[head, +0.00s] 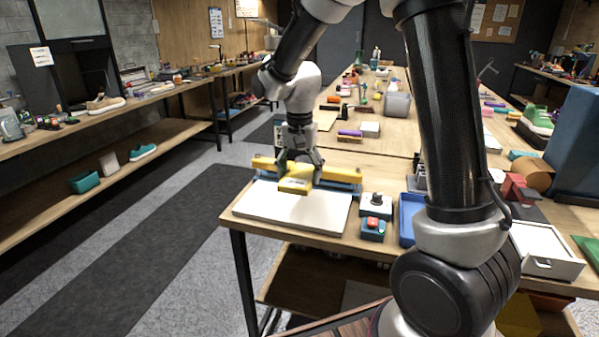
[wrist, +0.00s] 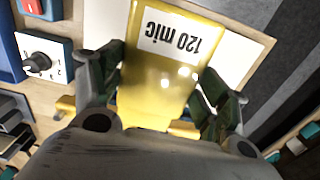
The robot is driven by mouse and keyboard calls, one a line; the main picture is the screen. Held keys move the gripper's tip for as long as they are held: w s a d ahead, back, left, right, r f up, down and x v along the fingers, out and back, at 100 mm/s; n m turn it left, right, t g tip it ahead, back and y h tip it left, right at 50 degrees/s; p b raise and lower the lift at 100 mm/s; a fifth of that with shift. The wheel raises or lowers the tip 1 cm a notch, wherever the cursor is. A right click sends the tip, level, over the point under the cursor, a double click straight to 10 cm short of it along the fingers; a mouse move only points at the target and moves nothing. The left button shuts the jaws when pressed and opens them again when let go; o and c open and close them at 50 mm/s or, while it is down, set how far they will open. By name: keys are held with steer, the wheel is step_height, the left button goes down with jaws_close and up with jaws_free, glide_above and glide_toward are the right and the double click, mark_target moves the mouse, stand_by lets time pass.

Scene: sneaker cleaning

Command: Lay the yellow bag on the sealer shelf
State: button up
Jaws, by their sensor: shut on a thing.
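My gripper (head: 299,165) is shut on the yellow bag (head: 295,186) above the near end of the workbench. In the wrist view the bag (wrist: 160,75) lies between the two fingers, with a white label reading "120 mic". The sealer (head: 338,173) has a yellow bar over a blue base, and lies just behind the bag. The white sealer shelf (head: 290,212) extends in front of it, bare on top. The bag hangs over the shelf's back part; I cannot tell whether it touches.
A dial box (head: 376,204) and a blue box with a red button (head: 373,229) stand right of the shelf. A blue tray (head: 407,214) is further right, partly behind my arm. The bench's left edge is close to the shelf.

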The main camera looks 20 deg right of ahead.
mark_target(300, 208)
steer(key=shift+f, duration=4.25)
steer(key=o, duration=1.1)
step_height(300, 208, up, 11)
steer(key=shift+r, duration=0.5)
